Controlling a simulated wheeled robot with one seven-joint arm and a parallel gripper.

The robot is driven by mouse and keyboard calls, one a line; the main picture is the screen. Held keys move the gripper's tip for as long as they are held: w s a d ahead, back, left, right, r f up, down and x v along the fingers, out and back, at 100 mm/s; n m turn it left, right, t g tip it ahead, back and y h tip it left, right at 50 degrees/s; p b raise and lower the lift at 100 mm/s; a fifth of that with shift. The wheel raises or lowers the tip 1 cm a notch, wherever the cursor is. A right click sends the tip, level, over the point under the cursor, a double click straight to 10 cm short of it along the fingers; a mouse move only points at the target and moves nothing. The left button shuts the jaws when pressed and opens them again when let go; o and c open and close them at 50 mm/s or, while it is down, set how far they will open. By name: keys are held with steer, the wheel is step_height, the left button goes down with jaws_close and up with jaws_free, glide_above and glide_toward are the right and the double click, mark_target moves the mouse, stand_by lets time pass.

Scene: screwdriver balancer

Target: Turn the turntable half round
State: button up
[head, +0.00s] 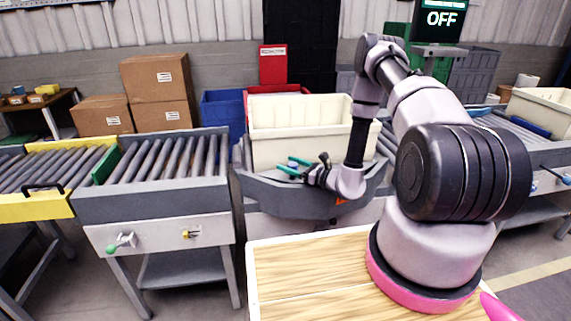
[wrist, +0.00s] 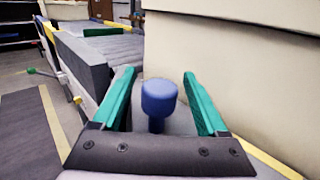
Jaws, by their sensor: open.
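The turntable (head: 300,203) is a dark grey rounded unit in the middle of the head view. A cream crate (head: 300,148) stands on it, and its wall fills the upper right of the wrist view (wrist: 235,70). My gripper (head: 294,167) is in front of the crate with its green fingers open. In the wrist view my gripper (wrist: 158,76) has a blue knob (wrist: 159,97) on a dark stem between the fingers. A gap shows on each side of the knob. In the head view my fingers mostly hide the knob.
A roller conveyor (head: 165,160) stands left of the turntable, with a yellow-framed one (head: 50,170) beyond it. Another conveyor with a cream crate (head: 543,110) is at the right. A screen (head: 440,19) reads OFF. The wooden top (head: 310,275) by my arm is clear.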

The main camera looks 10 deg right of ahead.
steer(key=shift+x, duration=0.9)
jaws_close()
stand_by(0.9)
